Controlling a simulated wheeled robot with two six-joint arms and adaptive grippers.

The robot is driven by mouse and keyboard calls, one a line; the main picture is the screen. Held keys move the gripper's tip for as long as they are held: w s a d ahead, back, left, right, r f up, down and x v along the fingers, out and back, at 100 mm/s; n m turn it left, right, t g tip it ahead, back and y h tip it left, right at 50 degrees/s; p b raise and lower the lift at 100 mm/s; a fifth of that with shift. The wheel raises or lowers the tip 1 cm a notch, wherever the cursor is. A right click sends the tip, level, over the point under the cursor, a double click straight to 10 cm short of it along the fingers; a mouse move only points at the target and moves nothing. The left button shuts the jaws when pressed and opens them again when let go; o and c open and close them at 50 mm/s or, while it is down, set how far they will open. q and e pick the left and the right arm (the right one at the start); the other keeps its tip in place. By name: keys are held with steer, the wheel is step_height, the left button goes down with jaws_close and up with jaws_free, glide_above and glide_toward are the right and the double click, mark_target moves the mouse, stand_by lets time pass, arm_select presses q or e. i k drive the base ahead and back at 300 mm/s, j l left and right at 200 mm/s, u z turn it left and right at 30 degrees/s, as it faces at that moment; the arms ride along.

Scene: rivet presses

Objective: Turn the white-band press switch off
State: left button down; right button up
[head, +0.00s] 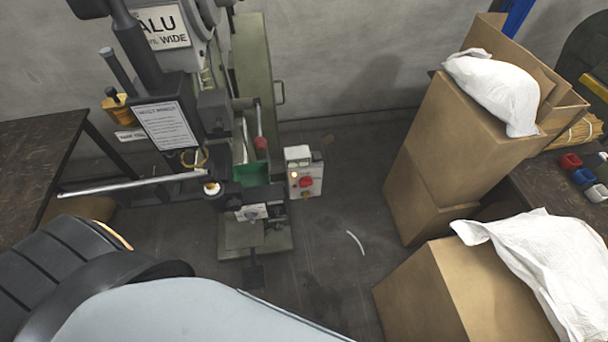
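A rivet press (245,110) stands against the wall, left of centre, with a sign reading "ALU" and "WIDE" at its top. A pale grey switch box (298,156) is at its right side. The box carries a red knob (305,182) and a small lit yellowish lamp (294,174). I cannot make out the knob's exact setting. I cannot clearly identify a white band on this press. Neither of my grippers is in view.
Stacked cardboard boxes (455,150) with a white sack (495,88) stand to the right. Another box (440,300) is at lower right, partly under white sheeting. A dark table (40,150) is at left. The floor (335,230) between press and boxes is mostly clear.

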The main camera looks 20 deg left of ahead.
mark_target(305, 181)
steer(key=k+u, duration=0.1)
steer(key=u, duration=0.3)
steer(key=j+u, duration=0.1)
steer(key=u, duration=0.25)
steer(key=k+j+u, duration=0.1)
steer(key=u, duration=0.3)
steer(key=j+u, duration=0.15)
steer(key=u, duration=0.2)
